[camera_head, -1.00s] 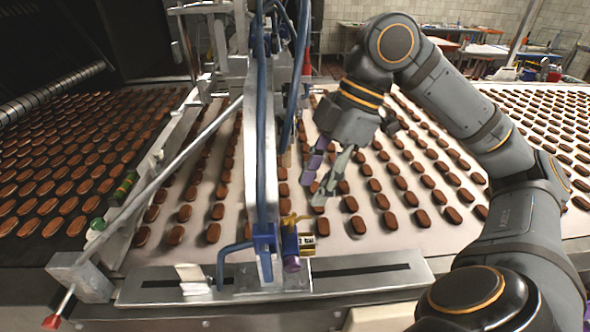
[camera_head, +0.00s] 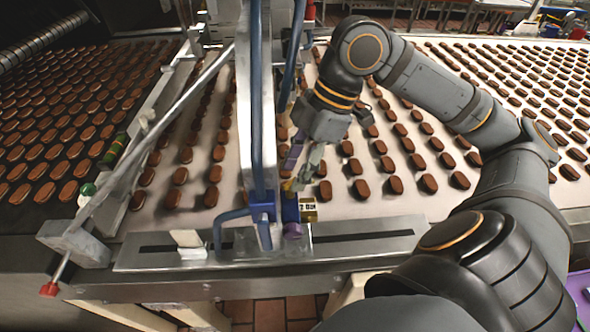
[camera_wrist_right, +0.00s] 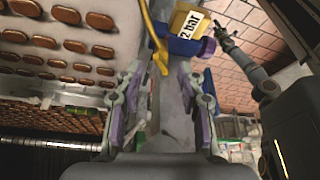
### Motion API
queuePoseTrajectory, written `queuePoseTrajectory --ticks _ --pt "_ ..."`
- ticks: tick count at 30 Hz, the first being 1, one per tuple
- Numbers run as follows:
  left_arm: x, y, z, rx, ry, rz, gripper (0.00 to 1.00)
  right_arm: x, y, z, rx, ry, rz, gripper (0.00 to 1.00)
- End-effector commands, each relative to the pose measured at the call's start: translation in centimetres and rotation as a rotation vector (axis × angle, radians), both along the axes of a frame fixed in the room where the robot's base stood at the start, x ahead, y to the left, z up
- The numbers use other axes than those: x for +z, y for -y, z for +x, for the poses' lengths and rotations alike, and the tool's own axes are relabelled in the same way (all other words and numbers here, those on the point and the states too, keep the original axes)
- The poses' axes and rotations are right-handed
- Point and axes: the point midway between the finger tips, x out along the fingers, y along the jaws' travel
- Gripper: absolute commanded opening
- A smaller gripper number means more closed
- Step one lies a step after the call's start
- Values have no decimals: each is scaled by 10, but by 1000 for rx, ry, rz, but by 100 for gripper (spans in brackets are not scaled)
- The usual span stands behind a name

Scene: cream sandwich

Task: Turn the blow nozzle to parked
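The blow nozzle fitting is a blue body (camera_head: 291,207) with a purple end knob and a gold "2 bar" label (camera_head: 308,210). It sits at the foot of the blue upright at the belt's near edge. A yellow lever (camera_wrist_right: 154,38) runs beside the blue body (camera_wrist_right: 182,46) in the right wrist view. My right gripper (camera_head: 299,168) is open and empty, just above and behind the fitting. Its fingers (camera_wrist_right: 165,80) stand apart, with the lever beyond them, not between the tips. A dark forked arm end (camera_wrist_right: 226,38), possibly my left gripper, shows small.
A slotted metal rail (camera_head: 350,245) runs along the near edge, with a white card (camera_head: 187,238) on it. A slanted rod with a red tip (camera_head: 48,289) stands left. Rows of biscuits cover the belt around my right gripper.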

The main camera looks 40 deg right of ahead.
Motion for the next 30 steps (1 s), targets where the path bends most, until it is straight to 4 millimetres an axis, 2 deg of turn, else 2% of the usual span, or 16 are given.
queuePoseTrajectory --ticks 4,11,20,30 --pt "2 1 0 0 1 -1 40 -8 -4 1 0 -1 1 39" --pt "2 2 0 1 1 -2 40 -9 -4 1 -1 1 1 39" --pt "2 3 0 1 0 -3 40 -9 -4 1 -1 1 0 0" --pt "2 2 0 1 0 -3 40 -9 -4 1 -2 2 1 0"
